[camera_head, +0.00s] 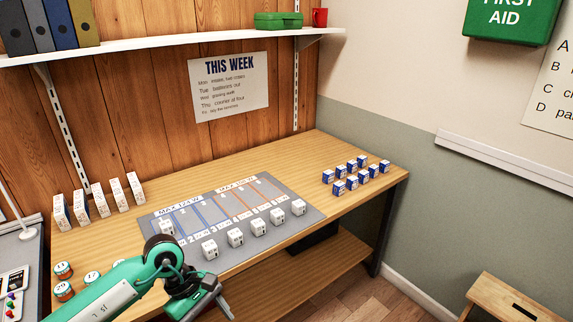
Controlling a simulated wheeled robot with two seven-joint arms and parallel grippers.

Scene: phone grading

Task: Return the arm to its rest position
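My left arm, green and white, comes in from the lower left and reaches over the front edge of the table. Its gripper (222,303) is at the bottom of the view, in front of the grey mat (312,217). I see nothing held in it, but its fingers are too small and angled to tell open from shut. The gripper stands apart from the white boxes on the mat; the nearest is a white box (209,249) at the front. Another white box (166,228) sits behind my arm at the mat's left. My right arm is out of view.
Several white boxes line the mat's front, including one at the right (298,207). Blue-and-white boxes (352,182) stand at the table's right. Small round tins (64,289) are left of my arm. A stool (520,298) is lower right.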

